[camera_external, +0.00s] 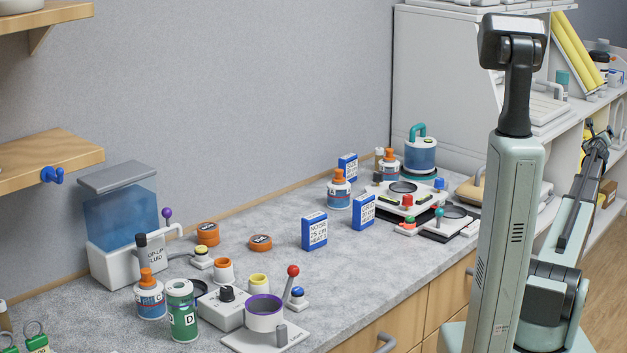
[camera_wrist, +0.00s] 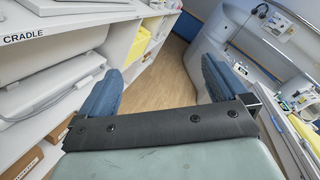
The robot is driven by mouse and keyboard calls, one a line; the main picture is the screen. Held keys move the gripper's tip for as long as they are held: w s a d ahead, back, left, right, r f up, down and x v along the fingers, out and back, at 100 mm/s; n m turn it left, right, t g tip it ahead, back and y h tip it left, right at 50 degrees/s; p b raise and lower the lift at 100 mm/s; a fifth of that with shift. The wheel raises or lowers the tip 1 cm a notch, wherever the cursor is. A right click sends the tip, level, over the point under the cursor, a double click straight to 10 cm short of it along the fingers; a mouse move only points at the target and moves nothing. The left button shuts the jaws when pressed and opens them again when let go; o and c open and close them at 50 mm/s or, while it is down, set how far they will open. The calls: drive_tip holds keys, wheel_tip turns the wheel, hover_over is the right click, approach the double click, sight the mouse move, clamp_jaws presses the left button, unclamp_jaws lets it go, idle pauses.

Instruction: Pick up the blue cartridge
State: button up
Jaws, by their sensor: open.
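A blue cylinder with a teal handle (camera_external: 420,155) stands upright at the far end of the counter, by the white cabinet. It looks most like the blue cartridge, but I cannot read a label on it. My gripper (camera_wrist: 160,75) is open, with its two blue fingers apart and nothing between them. It points down toward the wooden floor beside a white shelf, away from the counter. In the external view my arm stands at the right, and the gripper is not clear there. The blue cylinder cannot be made out in the wrist view.
Blue-and-white boxes (camera_external: 314,231), orange-capped bottles (camera_external: 339,190) and a white device with knobs (camera_external: 403,195) crowd the counter near the cylinder. A blue-windowed dispenser (camera_external: 122,220) stands at the left. A shelf marked CRADLE (camera_wrist: 40,37) is close on the gripper's left.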

drive_tip(key=w+a+r+m+t+y, duration=0.2)
drive_tip(key=a+r+m+t+y, duration=0.35)
drive_tip(key=a+r+m, duration=1.45)
drive_tip(key=s+a+r+n+y, duration=0.1)
drive_tip(key=a+r+n+y, duration=0.2)
drive_tip(key=a+n, duration=0.45)
drive_tip(key=s+a+r+n+t+y, duration=0.1)
drive_tip(key=a+r+n+y, duration=0.3)
drive_tip(key=a, duration=0.7)
drive_tip(key=s+a+r+n+y, duration=0.1)
drive_tip(key=a+r+n+y, duration=0.15)
drive_tip(key=a+n, duration=0.6)
drive_tip(key=s+a+f+n+g+y, duration=0.1)
drive_tip(key=s+a+n+g+y, duration=0.15)
drive_tip(key=a+n, duration=0.35)
drive_tip(key=s+a+f+n+g+y, duration=0.1)
drive_tip(key=a+n+g+y, duration=0.25)
drive_tip(key=a, duration=0.55)
drive_tip(key=n+g+h, duration=1)
drive_tip(key=n+g, duration=0.3)
drive_tip(key=n, duration=2.1)
hover_over(367, 198)
drive_tip(key=s+d, duration=0.3)
wheel_tip(367, 198, down, 26)
drive_tip(key=shift+w+x, duration=0.15)
drive_tip(key=shift+x, duration=3.1)
drive_tip(key=shift+w+x, duration=0.15)
drive_tip(key=shift+x, duration=3.1)
drive_tip(key=shift+a+r, duration=0.15)
drive_tip(key=shift+a, duration=0.05)
